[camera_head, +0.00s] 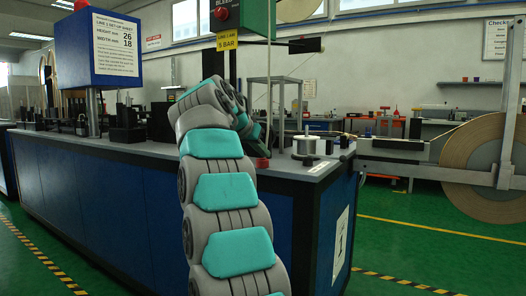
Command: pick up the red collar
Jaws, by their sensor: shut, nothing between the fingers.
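A small red piece (262,163), which looks like the red collar, sits on the grey bench top near its front edge, just right of my arm. It is very small here, so its shape is unclear. My arm rises in the middle of the view, bends over, and comes down toward the bench. My gripper (264,149) is at its end, just above the red piece, small and partly hidden by the arm. It is shut and empty. I cannot tell whether it touches the red piece.
The long blue bench (110,200) fills the left and middle. A metal spool-like part (305,146) stands right of my gripper. A large tape reel (480,165) stands at the right. A blue sign box (115,48) rises at the left. Green floor (420,250) is clear at the right front.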

